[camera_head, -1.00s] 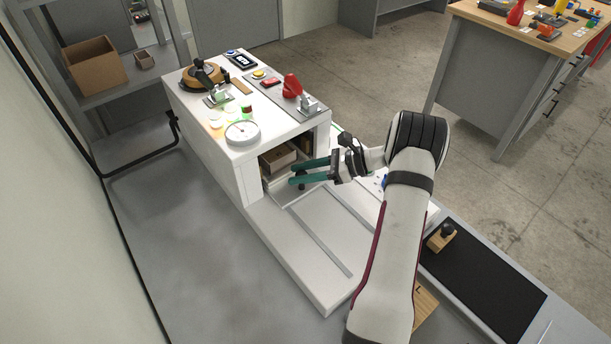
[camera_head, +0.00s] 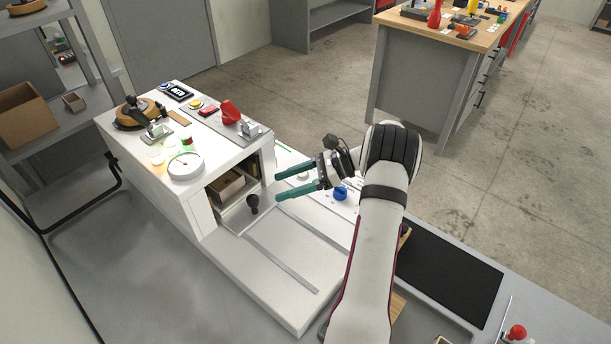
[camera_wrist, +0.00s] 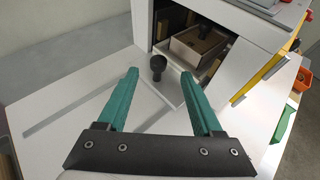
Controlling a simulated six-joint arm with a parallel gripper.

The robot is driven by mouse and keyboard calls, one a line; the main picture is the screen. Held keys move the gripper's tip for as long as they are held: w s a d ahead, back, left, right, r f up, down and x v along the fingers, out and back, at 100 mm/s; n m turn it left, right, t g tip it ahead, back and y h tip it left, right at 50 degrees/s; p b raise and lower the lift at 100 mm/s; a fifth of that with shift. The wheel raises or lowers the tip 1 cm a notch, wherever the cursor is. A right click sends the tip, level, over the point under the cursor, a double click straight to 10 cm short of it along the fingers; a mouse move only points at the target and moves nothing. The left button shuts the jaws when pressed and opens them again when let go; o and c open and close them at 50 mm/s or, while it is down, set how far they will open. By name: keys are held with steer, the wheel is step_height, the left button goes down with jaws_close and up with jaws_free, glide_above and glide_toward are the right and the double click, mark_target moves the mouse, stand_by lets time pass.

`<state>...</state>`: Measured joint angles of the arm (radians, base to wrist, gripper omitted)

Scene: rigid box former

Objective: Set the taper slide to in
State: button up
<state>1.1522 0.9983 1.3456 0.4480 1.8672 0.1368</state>
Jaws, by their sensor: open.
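A black round knob on a short post (camera_head: 252,203) stands at the mouth of the white housing (camera_head: 203,215). I cannot tell for sure whether it belongs to the taper slide; no label is readable. In the wrist view the knob (camera_wrist: 157,66) appears between and beyond the fingertips. My gripper (camera_head: 281,187), with green fingers, is open and empty. It is to the right of the knob, apart from it, with its fingers pointing toward the housing. The wrist view shows the two fingers (camera_wrist: 159,75) wide apart.
A small open box (camera_head: 228,186) sits inside the housing behind the knob. A dial (camera_head: 186,166), a red handle (camera_head: 230,112) and buttons are on the housing top. A blue knob (camera_head: 340,193) is near my wrist. The white bed (camera_head: 290,285) in front is largely clear.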

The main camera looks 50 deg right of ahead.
steer(key=v, duration=0.6)
steer(key=shift+s+d, duration=0.2)
steer(key=shift+r, duration=0.1)
steer(key=w+a+r+n+g, duration=0.2)
steer(key=a+r+n, duration=0.1)
steer(key=a, duration=0.4)
steer(key=w+a+r+n+g, duration=0.2)
steer(key=a+r+g, duration=0.1)
steer(key=a, duration=0.3)
steer(key=s+a+r+n+g+h, duration=0.1)
steer(key=s+a+r+n+g, duration=0.15)
steer(key=a, duration=0.55)
steer(key=s+a+r+n+g+h, duration=0.1)
steer(key=s+a+n+g+h, duration=0.2)
steer(key=a, duration=0.5)
steer(key=s+a+f+n+h, duration=0.2)
steer(key=s+a+n, duration=0.2)
steer(key=s, duration=0.4)
steer(key=s+a+f+n+h, duration=0.1)
steer(key=s+a+f+n, duration=0.1)
steer(key=s+a+n, duration=0.2)
steer(key=s+n, duration=0.3)
steer(key=s, duration=0.1)
steer(key=shift+a+t+h, duration=0.35)
steer(key=shift+a+h, duration=0.05)
